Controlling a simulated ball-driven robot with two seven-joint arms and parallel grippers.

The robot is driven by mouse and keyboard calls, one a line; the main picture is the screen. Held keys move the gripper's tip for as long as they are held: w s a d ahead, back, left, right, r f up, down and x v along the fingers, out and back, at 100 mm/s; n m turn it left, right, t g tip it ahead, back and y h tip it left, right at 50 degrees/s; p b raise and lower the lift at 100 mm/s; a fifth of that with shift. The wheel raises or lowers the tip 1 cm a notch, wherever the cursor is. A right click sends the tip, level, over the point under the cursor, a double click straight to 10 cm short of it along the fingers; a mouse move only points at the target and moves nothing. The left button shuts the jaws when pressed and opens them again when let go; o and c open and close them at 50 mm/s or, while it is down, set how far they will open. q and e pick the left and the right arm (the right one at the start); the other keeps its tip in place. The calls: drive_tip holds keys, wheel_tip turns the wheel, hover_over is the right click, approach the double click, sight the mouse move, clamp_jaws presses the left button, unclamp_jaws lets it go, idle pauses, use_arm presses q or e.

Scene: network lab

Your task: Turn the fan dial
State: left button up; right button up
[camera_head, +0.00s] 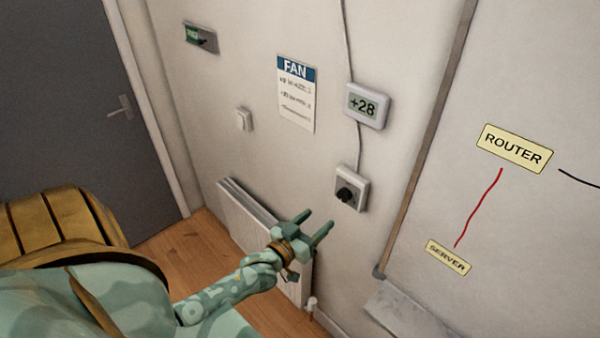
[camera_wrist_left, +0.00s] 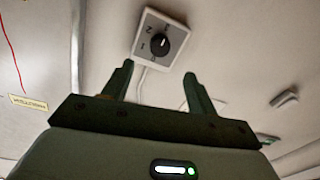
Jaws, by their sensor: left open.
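The fan dial (camera_head: 345,194) is a black knob on a white square wall plate, below a display reading +28. In the left wrist view the dial (camera_wrist_left: 156,43) shows with marks around it, beyond the fingertips. My left gripper (camera_head: 318,220) is open and empty, with its fingers pointing toward the wall a little below and left of the dial. It also shows in the left wrist view (camera_wrist_left: 158,82), with a gap between its two fingers and apart from the dial. My right gripper is in neither view.
The display (camera_head: 367,106) and a FAN notice (camera_head: 296,94) are on the wall above. A radiator (camera_head: 240,215) stands low behind my left arm. A whiteboard (camera_head: 480,220) with ROUTER and SERVER labels is at the right. A grey door (camera_head: 60,90) is at the left.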

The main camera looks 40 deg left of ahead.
use_arm(q)
drive_tip(key=s, duration=0.6)
idle(0.3)
